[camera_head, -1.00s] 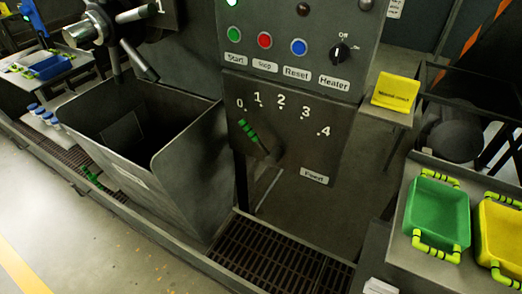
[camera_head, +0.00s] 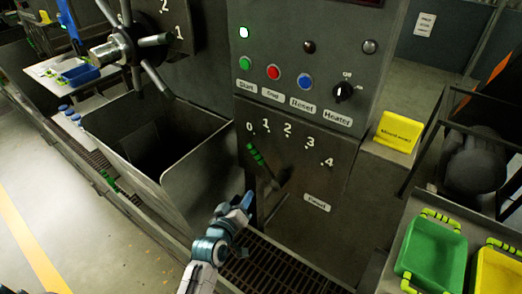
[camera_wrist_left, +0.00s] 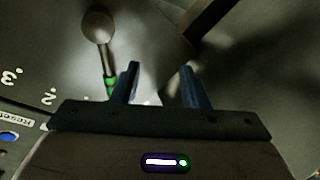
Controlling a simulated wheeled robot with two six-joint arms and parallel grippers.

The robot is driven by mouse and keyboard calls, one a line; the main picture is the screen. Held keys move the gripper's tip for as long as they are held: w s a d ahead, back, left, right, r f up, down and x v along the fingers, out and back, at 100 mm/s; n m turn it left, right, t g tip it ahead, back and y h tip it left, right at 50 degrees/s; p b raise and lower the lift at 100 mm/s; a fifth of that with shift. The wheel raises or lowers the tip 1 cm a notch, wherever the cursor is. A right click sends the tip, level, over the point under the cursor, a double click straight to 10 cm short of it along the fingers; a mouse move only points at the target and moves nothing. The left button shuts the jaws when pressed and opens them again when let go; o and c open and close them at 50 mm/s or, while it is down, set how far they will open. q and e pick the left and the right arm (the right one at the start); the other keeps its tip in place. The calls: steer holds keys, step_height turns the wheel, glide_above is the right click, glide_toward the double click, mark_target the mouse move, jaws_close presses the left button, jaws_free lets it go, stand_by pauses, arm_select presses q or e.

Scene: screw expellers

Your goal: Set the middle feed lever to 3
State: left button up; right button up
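The feed lever (camera_head: 257,157) is a dark handle with green bands on the grey feed panel, whose marks run 0, 1, 2, 3, 4. It tilts up and left, pointing roughly at the 0 mark (camera_head: 249,127). The 3 mark (camera_head: 310,143) is farther right. My left gripper (camera_head: 247,199) is below and left of the lever, apart from it. In the left wrist view the left gripper (camera_wrist_left: 160,69) is open and empty. There the lever (camera_wrist_left: 109,78) appears just left of the fingers, with its round pivot end (camera_wrist_left: 97,25) beyond. My right gripper is not in view.
A large open metal bin (camera_head: 198,172) stands left of the panel. Above the lever are buttons and a heater knob (camera_head: 343,91). A floor grate (camera_head: 265,270) lies below. Green (camera_head: 432,249) and yellow (camera_head: 497,271) trays sit at the lower right.

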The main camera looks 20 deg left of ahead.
arm_select(q)
steer(key=t, duration=0.2)
glide_toward(254, 154)
steer(key=shift+n, duration=0.5)
steer(key=w+p, duration=0.1)
steer(key=w, duration=0.2)
steer(key=w+p, duration=0.1)
steer(key=w, duration=0.2)
steer(key=w+p, duration=0.1)
steer(key=w, duration=0.2)
steer(key=shift+w+d, duration=0.25)
steer(key=shift+d, duration=0.05)
steer(key=shift+w+f, duration=0.1)
steer(key=shift+w, duration=0.65)
steer(key=shift+d, duration=0.1)
steer(key=shift+c, duration=0.2)
jaws_close()
